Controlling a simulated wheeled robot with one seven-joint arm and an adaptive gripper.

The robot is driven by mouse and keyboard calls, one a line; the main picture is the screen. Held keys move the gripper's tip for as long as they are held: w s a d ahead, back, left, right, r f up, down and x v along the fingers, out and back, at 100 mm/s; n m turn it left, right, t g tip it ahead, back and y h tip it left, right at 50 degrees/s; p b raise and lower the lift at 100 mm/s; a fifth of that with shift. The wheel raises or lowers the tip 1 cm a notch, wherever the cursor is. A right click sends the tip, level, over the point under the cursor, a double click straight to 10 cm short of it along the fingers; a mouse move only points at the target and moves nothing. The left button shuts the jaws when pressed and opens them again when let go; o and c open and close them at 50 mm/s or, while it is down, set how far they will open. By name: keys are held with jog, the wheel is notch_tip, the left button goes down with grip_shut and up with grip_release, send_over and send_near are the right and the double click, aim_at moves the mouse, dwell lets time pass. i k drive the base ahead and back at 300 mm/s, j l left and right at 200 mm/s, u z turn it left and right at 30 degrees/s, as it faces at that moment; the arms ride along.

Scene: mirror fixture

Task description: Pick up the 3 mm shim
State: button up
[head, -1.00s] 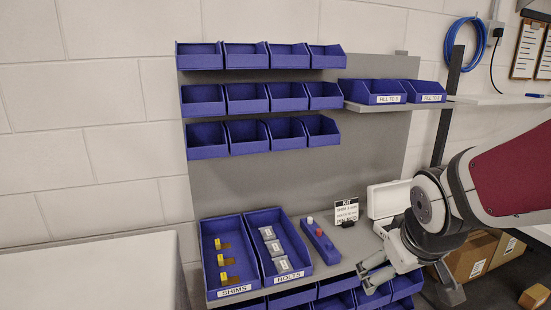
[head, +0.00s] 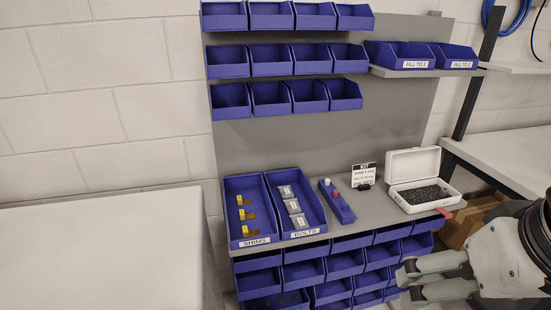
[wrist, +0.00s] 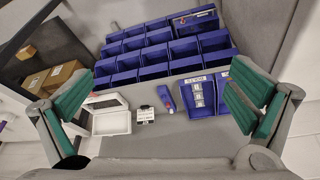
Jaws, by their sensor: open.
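Three shims with yellow tags lie in a column in the blue SHIMS bin (head: 231,218): a back one (head: 243,200), a middle one (head: 245,214) and a front one (head: 250,231). Their thickness cannot be read, so I cannot tell which is the 3 mm shim. My gripper (head: 411,283) is open and empty at the lower right of the head view, well to the right of the SHIMS bin and apart from it. In the wrist view my gripper's (wrist: 160,88) green-padded fingers are wide apart, the right one partly hiding the bins.
A blue BOLTS bin (head: 316,213) with grey packets adjoins the SHIMS bin. A blue block with pegs (head: 340,205), a KIT card (head: 364,174) and an open white box (head: 397,200) with dark contents stand to its right. Blue bins fill racks above and below. A pale surface (head: 100,255) lies left.

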aim_at(243, 216)
jog(key=i+l+u, duration=0.1)
jog(key=i+l, duration=0.45)
jog(key=i, duration=0.2)
jog(key=i+l, duration=0.65)
jog(key=u, duration=0.45)
jog(key=i+u, duration=0.1)
jog(key=u, duration=0.35)
jog(key=l+u, duration=0.1)
jog(key=u, duration=0.8)
jog(key=l+u, duration=0.15)
jog(key=u, duration=0.3)
jog(key=i+l, duration=0.05)
